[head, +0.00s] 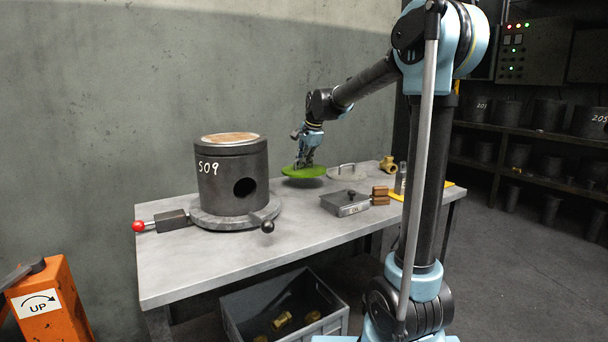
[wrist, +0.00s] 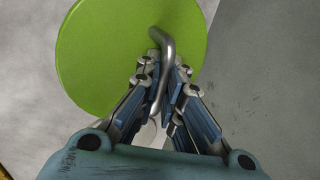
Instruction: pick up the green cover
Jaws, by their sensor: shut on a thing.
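The green cover (head: 304,171) is a flat round disc with a bent metal bar handle. My gripper (head: 305,158) is above it, at the back of the grey table (head: 200,270). In the wrist view, my gripper (wrist: 163,85) is shut on the handle (wrist: 165,48) of the green cover (wrist: 110,50). In the head view a shadow shows under the disc, and it looks slightly raised above the table. The gripper hides part of the handle.
A dark cylinder marked 509 (head: 232,180) stands left of the cover. A grey lid with a handle (head: 347,172) lies to its right. A metal box (head: 345,203), brown blocks (head: 380,195) and a brass fitting (head: 388,164) are further right. The table's front left is clear.

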